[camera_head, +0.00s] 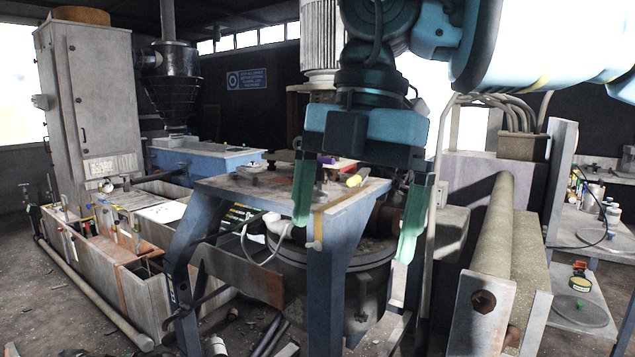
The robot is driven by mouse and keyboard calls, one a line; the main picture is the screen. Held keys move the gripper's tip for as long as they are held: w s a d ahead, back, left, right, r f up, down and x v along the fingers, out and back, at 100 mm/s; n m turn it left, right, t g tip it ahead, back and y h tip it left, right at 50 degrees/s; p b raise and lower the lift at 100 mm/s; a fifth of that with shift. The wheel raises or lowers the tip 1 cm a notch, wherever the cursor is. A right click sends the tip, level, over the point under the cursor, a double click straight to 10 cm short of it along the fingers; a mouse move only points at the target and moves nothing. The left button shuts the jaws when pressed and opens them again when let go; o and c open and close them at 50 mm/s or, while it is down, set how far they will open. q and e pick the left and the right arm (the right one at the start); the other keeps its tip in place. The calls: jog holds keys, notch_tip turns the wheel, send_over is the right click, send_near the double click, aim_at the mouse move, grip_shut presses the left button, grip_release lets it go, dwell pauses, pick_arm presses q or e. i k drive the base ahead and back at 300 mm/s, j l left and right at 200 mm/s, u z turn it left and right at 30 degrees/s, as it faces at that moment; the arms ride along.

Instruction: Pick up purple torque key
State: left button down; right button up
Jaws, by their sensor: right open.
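A small purple object (327,160), which looks like the purple torque key, lies on the worn table top (262,190) of the blue-legged stand, toward its back edge. My left gripper does not show.
A yellow-ended item (354,181) lies on the table top near the purple object. A round grey part (250,167) sits at its back left. The blue stand leg (335,280) and a long pipe (493,225) stand close by.

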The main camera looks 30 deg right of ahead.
aim_at(319, 196)
jog(key=i+l, duration=1.4)
jog(key=i, duration=0.15)
